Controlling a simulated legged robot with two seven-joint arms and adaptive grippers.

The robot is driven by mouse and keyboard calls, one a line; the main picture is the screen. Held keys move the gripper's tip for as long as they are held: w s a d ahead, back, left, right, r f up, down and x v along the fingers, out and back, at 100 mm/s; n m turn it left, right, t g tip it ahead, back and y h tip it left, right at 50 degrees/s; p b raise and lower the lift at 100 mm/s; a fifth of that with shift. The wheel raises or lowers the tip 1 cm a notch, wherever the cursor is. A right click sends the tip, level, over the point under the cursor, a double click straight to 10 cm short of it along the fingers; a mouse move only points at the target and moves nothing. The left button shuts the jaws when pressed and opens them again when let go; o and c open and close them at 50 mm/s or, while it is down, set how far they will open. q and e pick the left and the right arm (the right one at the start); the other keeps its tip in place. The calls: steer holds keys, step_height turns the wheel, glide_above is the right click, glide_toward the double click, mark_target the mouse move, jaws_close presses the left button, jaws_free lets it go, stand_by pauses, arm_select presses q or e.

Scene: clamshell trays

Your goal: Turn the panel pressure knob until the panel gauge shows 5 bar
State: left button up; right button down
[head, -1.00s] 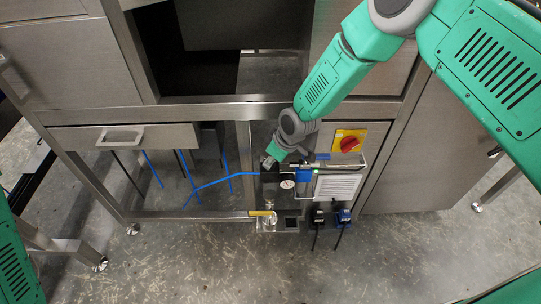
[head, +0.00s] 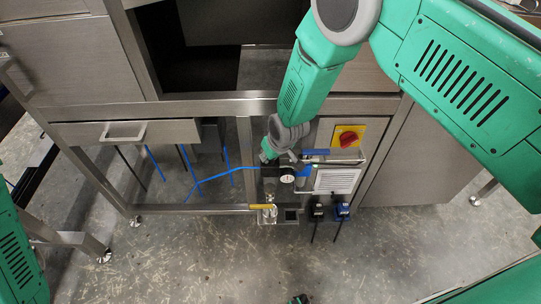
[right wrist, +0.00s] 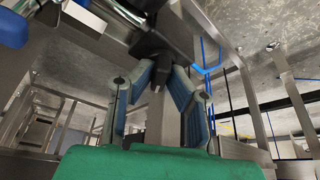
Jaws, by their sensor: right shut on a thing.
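The panel gauge (head: 287,178) is a small round white dial on the panel, just below my right gripper; its needle is too small to read. My right gripper (head: 279,160) reaches down to the panel from above. In the right wrist view my right gripper (right wrist: 160,70) has its two blue-lined fingers closed around a black knob-like part (right wrist: 155,45), which I take for the pressure knob. In the head view the knob is hidden by the gripper.
A red rotary switch on a yellow plate (head: 348,138) sits right of the gripper. A white label plate (head: 336,180) is beside the gauge. A yellow-handled valve (head: 262,207) is below. A blue hose (head: 215,180) runs left. Steel frame bars (head: 190,108) surround the panel.

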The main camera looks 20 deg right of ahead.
steer(key=shift+w+r, duration=0.3)
steer(key=shift+w, duration=0.1)
steer(key=c, duration=1.6)
jaws_free()
steer(key=shift+a, duration=0.1)
steer(key=shift+o, duration=0.2)
steer(key=shift+s+f, duration=0.1)
steer(key=shift+f, duration=0.05)
steer(key=shift+s, duration=0.1)
steer(key=v, duration=1.1)
steer(key=shift+s+r, duration=0.2)
steer(key=shift+r, duration=0.15)
steer(key=s+d+f+g, duration=0.1)
steer(key=s+d+f, duration=0.2)
steer(key=s, duration=0.8)
steer(key=s+d+f+m+g, duration=0.1)
steer(key=s+d+f, duration=0.3)
steer(key=s, duration=0.6)
steer(key=s+d+f+m+g+h, duration=0.1)
steer(key=s+d+f, duration=0.2)
steer(key=s, duration=0.8)
steer(key=shift+s+d+f+g, duration=0.3)
steer(key=shift+f, duration=0.1)
